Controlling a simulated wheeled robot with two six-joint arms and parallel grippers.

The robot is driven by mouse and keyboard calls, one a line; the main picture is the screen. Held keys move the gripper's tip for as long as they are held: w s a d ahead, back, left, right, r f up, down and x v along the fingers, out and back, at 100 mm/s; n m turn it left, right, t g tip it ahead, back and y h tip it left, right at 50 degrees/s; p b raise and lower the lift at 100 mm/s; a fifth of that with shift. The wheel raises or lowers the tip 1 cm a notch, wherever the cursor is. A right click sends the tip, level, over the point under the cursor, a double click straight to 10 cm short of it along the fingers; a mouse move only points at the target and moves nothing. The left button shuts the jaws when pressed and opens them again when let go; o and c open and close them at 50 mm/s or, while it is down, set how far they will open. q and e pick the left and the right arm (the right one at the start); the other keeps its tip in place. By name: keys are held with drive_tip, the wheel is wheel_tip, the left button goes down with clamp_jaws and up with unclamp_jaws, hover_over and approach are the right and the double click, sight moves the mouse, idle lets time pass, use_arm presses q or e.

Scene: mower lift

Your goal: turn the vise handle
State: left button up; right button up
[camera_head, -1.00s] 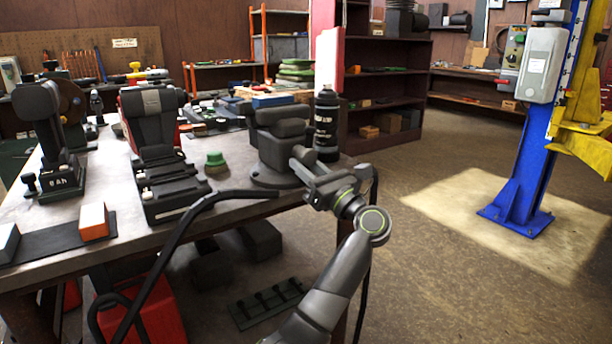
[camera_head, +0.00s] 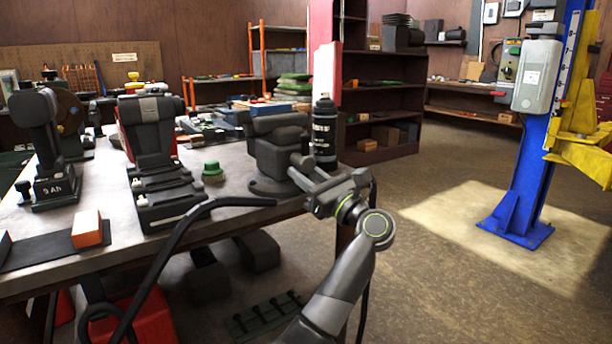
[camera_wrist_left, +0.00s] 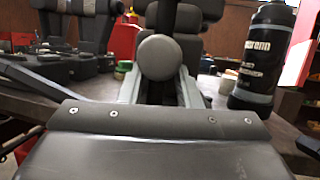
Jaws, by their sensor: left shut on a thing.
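The dark grey vise (camera_head: 278,152) stands on the workbench (camera_head: 235,205) at its right corner. My left gripper (camera_head: 305,170) is in front of the vise's right side and is shut on the vise handle (camera_wrist_left: 160,57). In the left wrist view, the handle's round knob end shows between the two fingers, with the vise body behind it. The rest of the handle is mostly hidden in the head view. My right gripper is not in view.
A black spray bottle (camera_head: 324,133) stands just behind and right of the vise. A green-capped item (camera_head: 213,171) and black machines (camera_head: 150,135) stand to the left. The floor to the right is clear up to the blue lift post (camera_head: 530,170).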

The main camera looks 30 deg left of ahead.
use_arm(q)
drive_tip(key=o, duration=0.9)
drive_tip(key=shift+s+r, duration=0.1)
drive_tip(key=shift+r, duration=0.25)
drive_tip(key=shift+o, duration=0.2)
drive_tip(key=shift+f, duration=0.15)
drive_tip(key=b+v, duration=0.1)
drive_tip(key=v, duration=1.6)
drive_tip(key=shift+d, duration=0.2)
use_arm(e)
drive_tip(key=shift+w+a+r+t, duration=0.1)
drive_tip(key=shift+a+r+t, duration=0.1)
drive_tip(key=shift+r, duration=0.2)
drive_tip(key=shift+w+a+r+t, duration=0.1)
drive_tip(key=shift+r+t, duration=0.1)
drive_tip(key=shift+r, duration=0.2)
use_arm(q)
drive_tip(key=shift+f, duration=0.15)
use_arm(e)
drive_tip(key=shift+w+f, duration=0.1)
